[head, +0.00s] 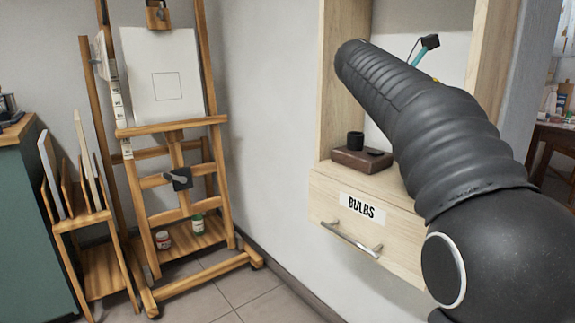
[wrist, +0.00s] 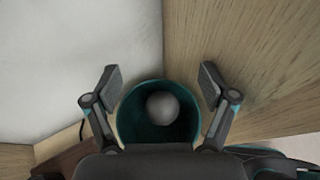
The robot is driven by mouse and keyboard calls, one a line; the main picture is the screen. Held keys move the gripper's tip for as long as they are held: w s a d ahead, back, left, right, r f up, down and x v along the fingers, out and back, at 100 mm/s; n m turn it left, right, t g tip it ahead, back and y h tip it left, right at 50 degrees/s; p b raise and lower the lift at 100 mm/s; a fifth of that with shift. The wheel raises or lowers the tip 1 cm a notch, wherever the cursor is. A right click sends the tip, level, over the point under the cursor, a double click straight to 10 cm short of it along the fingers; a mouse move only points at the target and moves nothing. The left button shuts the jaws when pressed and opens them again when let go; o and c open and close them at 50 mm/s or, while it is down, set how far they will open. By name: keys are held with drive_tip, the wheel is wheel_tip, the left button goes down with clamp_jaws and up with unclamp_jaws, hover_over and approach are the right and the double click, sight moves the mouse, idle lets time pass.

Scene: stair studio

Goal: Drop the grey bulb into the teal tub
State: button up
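In the wrist view, the teal tub (wrist: 124,118) sits below my gripper (wrist: 160,80), its round mouth facing the camera. The grey bulb (wrist: 162,107) shows as a round grey ball within the tub's rim and looks to be inside it. My gripper's two fingers are spread wide, one on each side of the tub's mouth, with nothing between them. In the head view, my arm hides the tub and the bulb; only a finger of my gripper (head: 430,42) shows past the arm.
A shut drawer labelled BULBS (head: 325,203) is under the wooden niche (head: 340,115). A wooden easel (head: 150,128) and a rack (head: 80,225) stand left. Some tiled floor is clear.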

drive_tip(key=v, duration=1.2)
drive_tip(key=shift+d, duration=0.1)
drive_tip(key=s+a+f+m+t+y+p, duration=0.1)
drive_tip(key=s+a+f+m+y+p, duration=0.1)
drive_tip(key=s+f+m+y, duration=0.4)
drive_tip(key=s+a+f+m+t+y+p, duration=0.2)
drive_tip(key=s+f+m+y, duration=0.5)
drive_tip(key=s+f+m, duration=0.6)
drive_tip(key=s+f, duration=0.3)
drive_tip(key=f, duration=0.4)
drive_tip(key=s+a+f, duration=0.1)
drive_tip(key=s+f, duration=0.3)
drive_tip(key=f, duration=0.3)
drive_tip(key=shift+a+f+m, duration=0.2)
drive_tip(key=shift+a+m, duration=0.05)
drive_tip(key=shift+m, duration=0.15)
drive_tip(key=shift+s, duration=0.15)
